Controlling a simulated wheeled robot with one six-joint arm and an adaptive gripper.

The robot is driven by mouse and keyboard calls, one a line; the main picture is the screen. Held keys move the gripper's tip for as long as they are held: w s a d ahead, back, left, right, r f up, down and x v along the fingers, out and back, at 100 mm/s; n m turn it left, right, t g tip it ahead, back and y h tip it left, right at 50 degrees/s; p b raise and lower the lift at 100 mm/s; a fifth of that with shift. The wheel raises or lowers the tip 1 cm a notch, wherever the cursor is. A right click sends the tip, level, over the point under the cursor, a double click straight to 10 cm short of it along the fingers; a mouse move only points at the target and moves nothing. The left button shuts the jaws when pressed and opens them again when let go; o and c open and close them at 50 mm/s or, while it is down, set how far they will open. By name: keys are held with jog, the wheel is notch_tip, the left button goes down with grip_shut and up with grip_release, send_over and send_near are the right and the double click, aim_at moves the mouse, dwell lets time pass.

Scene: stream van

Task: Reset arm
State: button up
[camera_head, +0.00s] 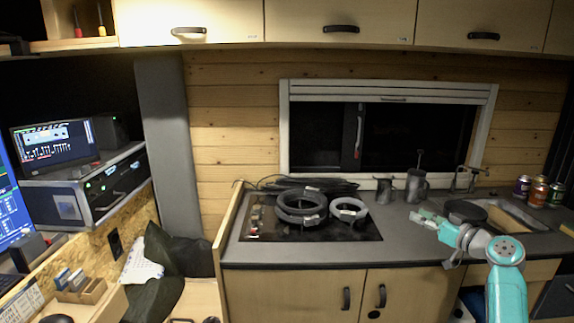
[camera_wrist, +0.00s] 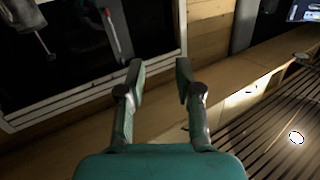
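My arm is teal and grey and reaches in from the lower right in the head view. My gripper (camera_head: 428,218) is above the right part of the grey counter (camera_head: 400,240), pointing left. In the wrist view my gripper (camera_wrist: 160,82) shows its two teal fingers spread apart with nothing between them, so it is open and empty. Behind the fingers are the wooden wall and ledge, with the dark window at upper left.
Coiled hoses (camera_head: 300,207) lie on the dark hob (camera_head: 262,222). Metal jugs (camera_head: 416,187) stand behind my gripper. A dark round pan (camera_head: 466,210), a sink (camera_head: 505,216) and cans (camera_head: 538,191) are on the right. Cupboards (camera_head: 340,28) hang above.

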jog(key=s+a+f+m+h, duration=0.1)
jog(key=s+a+f, duration=0.25)
jog(key=f, duration=0.45)
jog(key=s+a+f+m+h, duration=0.2)
jog(key=s+f, duration=0.2)
jog(key=f, duration=0.4)
jog(key=s+a+f+m+h, duration=0.1)
jog(key=s+a+f, duration=0.15)
jog(key=f, duration=0.55)
jog(key=s+a+f+m+g+h, duration=0.1)
jog(key=s+a+f+h, duration=0.15)
jog(key=s+f, duration=0.6)
jog(key=s+a+f+m+h, duration=0.1)
jog(key=s+a+f, duration=0.35)
jog(key=s, duration=0.75)
jog(key=s+a+r+h, duration=0.1)
jog(key=s+a+h, duration=0.15)
jog(key=s, duration=1.95)
jog(key=s+a+r+n+y, duration=0.1)
jog(key=s+a+r, duration=0.2)
jog(key=s+r, duration=1.1)
jog(key=shift+s+r+y, duration=0.15)
jog(key=shift+s+y, duration=0.25)
jog(key=shift+s, duration=0.85)
